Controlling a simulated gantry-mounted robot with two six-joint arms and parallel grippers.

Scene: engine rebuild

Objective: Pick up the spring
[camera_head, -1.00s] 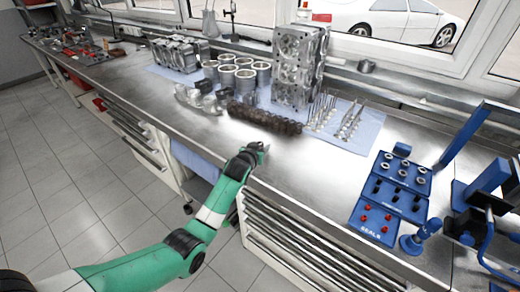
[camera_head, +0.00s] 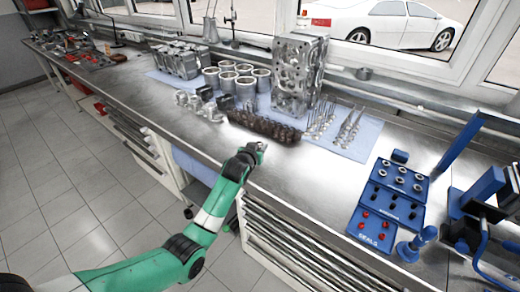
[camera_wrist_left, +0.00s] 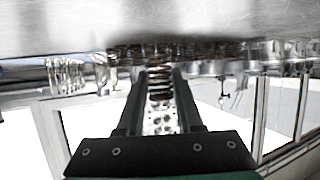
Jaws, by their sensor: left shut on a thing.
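The spring (camera_wrist_left: 160,84) shows in the left wrist view as a small coil standing between the two fingers of my left gripper (camera_wrist_left: 160,76). The fingers are shut on it from both sides. In the head view my left gripper (camera_head: 259,150) is at the front edge of the metal bench, in front of the dark camshaft. The spring is too small to make out there. My right gripper is not in view.
The bench (camera_head: 300,178) is bare to the right of my left gripper. A stepped blue tray (camera_head: 370,233) holds rings, black parts and red seals.

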